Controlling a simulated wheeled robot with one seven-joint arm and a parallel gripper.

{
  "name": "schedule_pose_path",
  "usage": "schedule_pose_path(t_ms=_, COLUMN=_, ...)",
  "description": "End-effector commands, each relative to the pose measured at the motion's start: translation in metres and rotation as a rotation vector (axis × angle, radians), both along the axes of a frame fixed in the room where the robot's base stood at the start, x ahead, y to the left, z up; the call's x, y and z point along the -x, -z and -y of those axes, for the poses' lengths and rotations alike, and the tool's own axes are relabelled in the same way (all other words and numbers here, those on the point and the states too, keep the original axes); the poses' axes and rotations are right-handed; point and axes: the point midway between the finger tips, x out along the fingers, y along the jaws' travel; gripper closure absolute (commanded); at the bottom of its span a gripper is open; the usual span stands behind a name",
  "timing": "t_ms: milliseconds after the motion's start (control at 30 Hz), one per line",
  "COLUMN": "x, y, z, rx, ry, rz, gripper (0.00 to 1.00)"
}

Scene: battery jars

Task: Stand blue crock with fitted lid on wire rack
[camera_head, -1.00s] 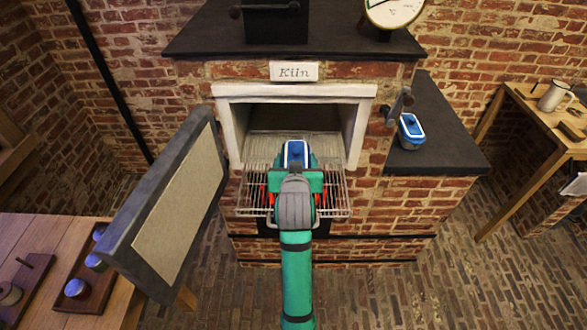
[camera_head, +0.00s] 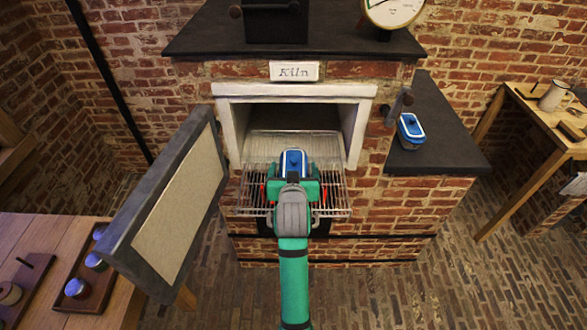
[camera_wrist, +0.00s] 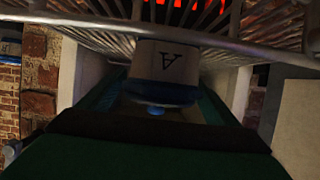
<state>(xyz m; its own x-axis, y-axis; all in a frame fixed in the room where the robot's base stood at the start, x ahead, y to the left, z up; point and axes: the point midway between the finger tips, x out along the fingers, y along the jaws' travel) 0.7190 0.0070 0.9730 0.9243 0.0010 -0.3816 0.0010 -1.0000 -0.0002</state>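The blue crock with its fitted blue lid (camera_head: 293,162) is between the fingers of my gripper (camera_head: 293,176), over the front part of the pulled-out wire rack (camera_head: 335,190). My gripper appears shut on it. In the wrist view the crock's pale body (camera_wrist: 165,62) shows a dark letter, upside down, with the blue lid (camera_wrist: 155,93) and knob below. The rack wires (camera_wrist: 265,50) lie beyond its base. The crock looks upright. I cannot tell whether its base touches the wires.
The kiln mouth (camera_head: 295,90) is open behind the rack, with glowing red visible past the wires. The kiln door (camera_head: 165,210) stands open at left. Another blue-lidded container (camera_head: 411,130) is on the dark side ledge (camera_head: 440,150). A wooden table (camera_head: 40,235) holds small jars at lower left.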

Motion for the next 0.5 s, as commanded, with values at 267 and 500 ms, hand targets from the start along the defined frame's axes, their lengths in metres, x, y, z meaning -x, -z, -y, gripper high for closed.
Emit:
schedule_pose_path(t_ms=267, x=0.0, y=-0.003, z=0.0, rx=0.0, ry=0.0, rz=0.001, gripper=0.16)
schedule_pose_path(t_ms=500, x=0.028, y=-0.015, z=0.0, rx=-0.001, ry=0.0, rz=0.001, gripper=0.16)
